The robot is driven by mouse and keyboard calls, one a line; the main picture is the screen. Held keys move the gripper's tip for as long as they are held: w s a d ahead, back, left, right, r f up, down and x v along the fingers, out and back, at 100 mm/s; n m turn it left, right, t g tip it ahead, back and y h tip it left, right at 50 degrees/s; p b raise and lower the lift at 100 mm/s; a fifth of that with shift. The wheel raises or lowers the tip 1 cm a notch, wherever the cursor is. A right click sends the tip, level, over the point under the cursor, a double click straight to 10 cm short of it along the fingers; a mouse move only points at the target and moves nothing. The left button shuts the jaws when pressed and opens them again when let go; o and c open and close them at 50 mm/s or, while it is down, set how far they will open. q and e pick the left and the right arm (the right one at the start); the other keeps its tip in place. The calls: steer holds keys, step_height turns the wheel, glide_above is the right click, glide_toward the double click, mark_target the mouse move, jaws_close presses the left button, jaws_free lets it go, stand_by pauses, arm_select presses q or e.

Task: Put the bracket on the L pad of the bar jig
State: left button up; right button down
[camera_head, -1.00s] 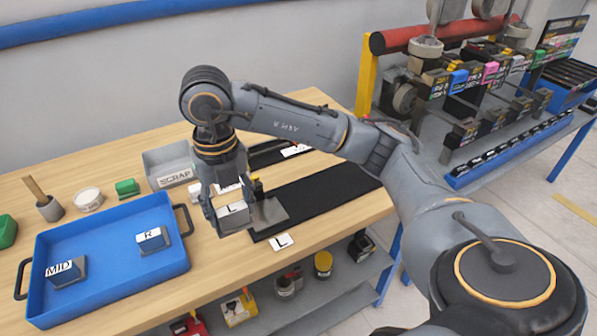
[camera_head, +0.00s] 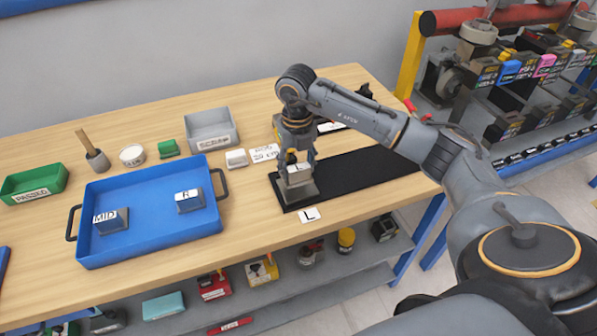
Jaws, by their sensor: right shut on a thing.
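The bracket (camera_head: 301,181) is a grey block with a white label on it. My right gripper (camera_head: 297,166) points down and is shut on it. The bar jig is a long black bar (camera_head: 365,166) on the wooden bench. The bracket is at the bar's left end, over the place of the grey L pad. The pad is largely hidden by the bracket and gripper, and I cannot tell whether the bracket touches it. A white L card (camera_head: 310,215) lies on the bench in front of that end. My left gripper is not in view.
A blue tray (camera_head: 150,238) at the left holds MID (camera_head: 112,221) and R (camera_head: 189,201) brackets. A rack with rollers is at the right.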

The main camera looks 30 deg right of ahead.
mark_target(298, 175)
steer(key=f+p, duration=0.1)
steer(key=f, duration=0.2)
steer(key=shift+w+d+f+p, duration=0.1)
steer(key=shift+d+p, duration=0.25)
steer(key=shift+p, duration=0.05)
steer(key=shift+f, duration=0.25)
steer(key=shift+f, duration=0.1)
steer(key=shift+f, duration=0.15)
steer(key=c, duration=0.5)
jaws_free()
